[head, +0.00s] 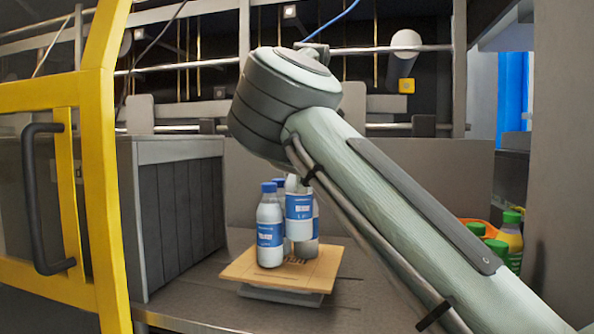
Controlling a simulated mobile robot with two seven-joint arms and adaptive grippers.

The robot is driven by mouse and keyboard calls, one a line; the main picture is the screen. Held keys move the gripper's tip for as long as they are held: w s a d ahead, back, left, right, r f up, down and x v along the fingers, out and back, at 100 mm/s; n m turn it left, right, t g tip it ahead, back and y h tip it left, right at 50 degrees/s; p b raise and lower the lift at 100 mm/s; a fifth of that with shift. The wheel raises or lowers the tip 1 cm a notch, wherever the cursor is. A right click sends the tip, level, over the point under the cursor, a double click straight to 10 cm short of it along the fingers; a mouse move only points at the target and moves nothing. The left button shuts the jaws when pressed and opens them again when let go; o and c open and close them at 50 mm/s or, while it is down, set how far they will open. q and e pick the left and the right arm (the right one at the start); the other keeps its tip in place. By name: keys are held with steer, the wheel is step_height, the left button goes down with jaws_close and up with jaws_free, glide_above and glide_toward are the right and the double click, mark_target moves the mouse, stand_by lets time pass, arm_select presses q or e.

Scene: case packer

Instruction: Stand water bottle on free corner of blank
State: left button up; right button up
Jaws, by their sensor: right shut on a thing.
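The blank (239,269) is a flat tan cardboard sheet with dark print, lying on a grey plate. A water bottle with blue cap and label (270,236) stands upright on its left part. More blue-labelled bottles stand behind, partly hidden. Another water bottle (299,207) is upright, its base appearing higher than the bottle bottoms around it; its top is hidden by my right arm. My right gripper (297,178) is mostly hidden behind my arm, shut on this bottle. I cannot tell its exact height over the blank. My left gripper is out of view.
A yellow guard door frame (98,170) with a black handle stands at the left. A grey box-like housing (178,215) is left of the blank. Green-capped bottles (508,238) in an orange crate are at the right. Machine rails run behind.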

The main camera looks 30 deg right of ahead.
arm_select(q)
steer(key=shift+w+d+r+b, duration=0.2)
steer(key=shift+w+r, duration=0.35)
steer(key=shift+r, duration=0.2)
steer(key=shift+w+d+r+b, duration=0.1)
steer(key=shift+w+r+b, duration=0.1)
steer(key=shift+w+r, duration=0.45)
arm_select(e)
steer(key=shift+f, duration=2.55)
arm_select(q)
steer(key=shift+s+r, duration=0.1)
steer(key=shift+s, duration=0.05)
arm_select(e)
steer(key=shift+f, duration=0.5)
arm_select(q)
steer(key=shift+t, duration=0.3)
arm_select(e)
steer(key=o, duration=1.5)
steer(key=r, duration=0.7)
steer(key=shift+s+d+r, duration=0.15)
steer(key=shift+d+r, duration=0.1)
steer(key=shift+d, duration=0.15)
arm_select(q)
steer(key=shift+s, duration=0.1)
